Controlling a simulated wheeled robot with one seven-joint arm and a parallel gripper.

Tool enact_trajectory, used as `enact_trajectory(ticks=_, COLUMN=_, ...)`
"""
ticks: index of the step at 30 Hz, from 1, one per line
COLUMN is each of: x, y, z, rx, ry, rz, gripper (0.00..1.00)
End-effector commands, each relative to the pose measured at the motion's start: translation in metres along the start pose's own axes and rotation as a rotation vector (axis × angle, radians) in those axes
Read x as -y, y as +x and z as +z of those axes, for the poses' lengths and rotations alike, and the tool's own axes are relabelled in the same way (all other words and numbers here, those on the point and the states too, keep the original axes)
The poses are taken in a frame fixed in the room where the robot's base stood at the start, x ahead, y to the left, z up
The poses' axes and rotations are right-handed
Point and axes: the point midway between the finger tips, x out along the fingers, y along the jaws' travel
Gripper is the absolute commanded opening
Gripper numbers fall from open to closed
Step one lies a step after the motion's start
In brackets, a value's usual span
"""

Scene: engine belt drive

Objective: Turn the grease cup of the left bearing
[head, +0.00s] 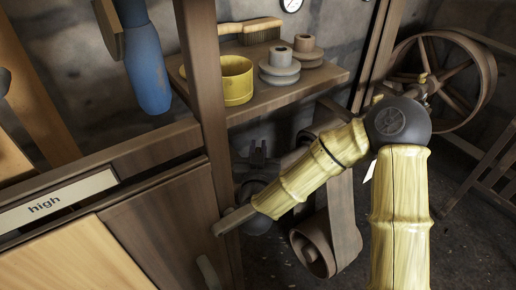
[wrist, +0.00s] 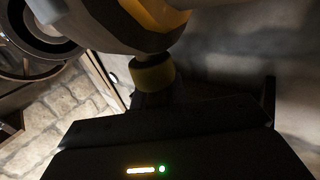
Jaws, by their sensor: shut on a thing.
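In the wrist view, a round yellow-brown grease cup (wrist: 152,74) sits on a short brass stem against a larger grey rounded body with a yellow band (wrist: 162,12). My gripper (wrist: 153,97) is shut on the cup. Its dark body fills the bottom of the view, and the fingers are mostly lost in shadow. In the head view, my yellow arm reaches in from the lower right and bends at a dark round joint. I cannot make out the grip on the cup there.
A wooden shelf (head: 291,87) holds a yellow pot (head: 233,82), grey and brown stepped pulleys and a brush (head: 249,29). A big spoked wheel (head: 462,75) stands at the right. A wooden post (head: 203,110) and cabinet (head: 165,225) close off the left. A wide belt (head: 343,205) hangs behind my arm.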

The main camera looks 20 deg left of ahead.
Motion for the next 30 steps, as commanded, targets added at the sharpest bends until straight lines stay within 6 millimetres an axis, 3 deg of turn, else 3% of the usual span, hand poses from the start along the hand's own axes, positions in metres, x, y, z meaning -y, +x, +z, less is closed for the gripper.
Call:
enact_trajectory(ticks=5, x=-0.0005, y=0.0002, z=0.0006, rx=0.002, ry=0.0, rz=0.0, gripper=0.0)
enact_trajectory(ticks=6, x=-0.0004, y=0.0002, z=0.0006, rx=0.002, ry=0.0, rz=0.0, gripper=0.2)
enact_trajectory(ticks=9, x=-0.0003, y=0.0002, z=0.0005, rx=0.002, ry=0.0, rz=0.0, gripper=0.36)
enact_trajectory(ticks=30, x=-0.0003, y=0.0005, z=0.0005, rx=0.002, ry=0.001, rz=-0.046, gripper=0.36)
